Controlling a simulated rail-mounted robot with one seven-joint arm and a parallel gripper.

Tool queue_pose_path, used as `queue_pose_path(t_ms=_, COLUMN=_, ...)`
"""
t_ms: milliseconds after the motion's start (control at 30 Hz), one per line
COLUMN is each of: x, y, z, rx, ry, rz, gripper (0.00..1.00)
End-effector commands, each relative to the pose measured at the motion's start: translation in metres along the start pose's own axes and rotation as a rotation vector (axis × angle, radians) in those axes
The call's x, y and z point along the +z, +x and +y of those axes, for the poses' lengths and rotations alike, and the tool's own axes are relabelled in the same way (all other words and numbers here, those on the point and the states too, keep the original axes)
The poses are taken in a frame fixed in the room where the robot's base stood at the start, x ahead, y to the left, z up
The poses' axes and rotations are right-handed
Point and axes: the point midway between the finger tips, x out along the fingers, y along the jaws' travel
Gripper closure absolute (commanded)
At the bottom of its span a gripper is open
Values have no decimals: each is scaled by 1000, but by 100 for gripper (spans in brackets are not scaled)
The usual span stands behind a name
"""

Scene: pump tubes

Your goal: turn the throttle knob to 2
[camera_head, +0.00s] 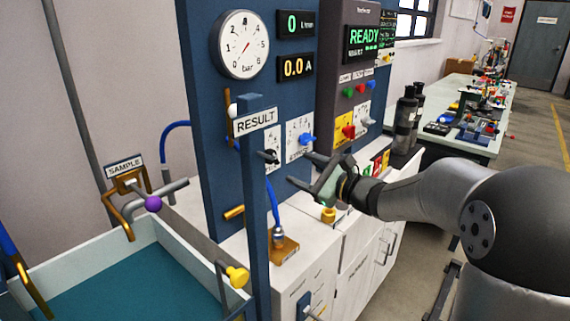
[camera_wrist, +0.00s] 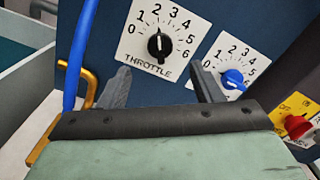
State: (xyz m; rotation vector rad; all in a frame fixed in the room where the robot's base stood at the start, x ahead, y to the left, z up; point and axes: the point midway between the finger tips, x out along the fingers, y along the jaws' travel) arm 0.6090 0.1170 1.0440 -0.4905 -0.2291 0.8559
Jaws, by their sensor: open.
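The throttle knob (camera_wrist: 160,45) is black, on a white dial plate (camera_wrist: 129,48) marked 0 to 6 and THROTTLE. It bears a small pale mark, but I cannot read its setting surely. In the head view the knob (camera_head: 269,157) shows just right of the blue RESULT post, which hides part of its plate. My gripper (camera_wrist: 163,82) is open and empty, its two fingers apart below the dial and to either side of the knob. In the head view my gripper (camera_head: 299,170) is in front of the panel, right of and slightly below the knob.
A blue knob (camera_wrist: 232,79) with its own dial sits close to the right finger. A red knob (camera_wrist: 298,126) is farther right. A blue hose (camera_wrist: 79,55) and brass pipe (camera_wrist: 89,90) are at left. The RESULT post (camera_head: 256,200) stands left of my gripper.

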Motion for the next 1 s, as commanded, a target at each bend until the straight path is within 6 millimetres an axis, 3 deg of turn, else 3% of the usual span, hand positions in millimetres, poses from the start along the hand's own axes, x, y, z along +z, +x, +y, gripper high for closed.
queue_pose_path(t_ms=100, x=0, y=-28, z=0, rx=-3, ry=-1, rz=2, gripper=41)
queue_pose_path(t_ms=300, x=0, y=-58, z=0, rx=-1, ry=0, rz=1, gripper=41)
queue_pose_path(t_ms=500, x=0, y=-69, z=0, rx=-1, ry=0, rz=1, gripper=41)
queue_pose_path(t_ms=800, x=1, y=-69, z=2, rx=6, ry=-3, rz=2, gripper=41)
queue_pose_path(t_ms=900, x=8, y=-68, z=18, rx=72, ry=-42, rz=25, gripper=41)
queue_pose_path(t_ms=1000, x=23, y=-72, z=59, rx=240, ry=-150, rz=79, gripper=41)
